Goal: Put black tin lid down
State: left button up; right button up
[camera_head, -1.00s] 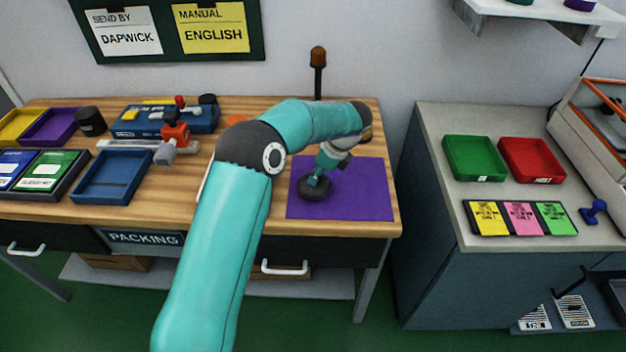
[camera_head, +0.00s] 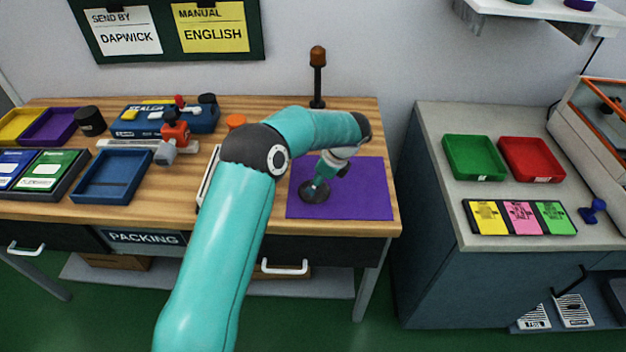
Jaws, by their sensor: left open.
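The black tin lid (camera_head: 308,194) is a round dark disc at the left part of the purple mat (camera_head: 360,202) on the wooden bench. It appears to lie flat on the mat. My left gripper (camera_head: 319,186) points down at the lid, with its fingertips over it; they are small, and I cannot tell whether they touch it. The gripper is open. My left arm reaches across the bench from the lower left and hides part of the bench. My right gripper is not in view.
A blue tray (camera_head: 112,178), a blue sealer (camera_head: 165,119) and a red-and-grey tool (camera_head: 175,138) stand on the left. An amber-topped post (camera_head: 318,75) rises behind the mat. The mat's right side is clear. A grey counter with green (camera_head: 474,158) and red (camera_head: 532,160) trays stands right.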

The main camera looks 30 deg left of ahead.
pick_arm(q)
jog(key=v, duration=1.1)
jog(key=shift+r, duration=0.35)
jog(key=shift+d, duration=0.1)
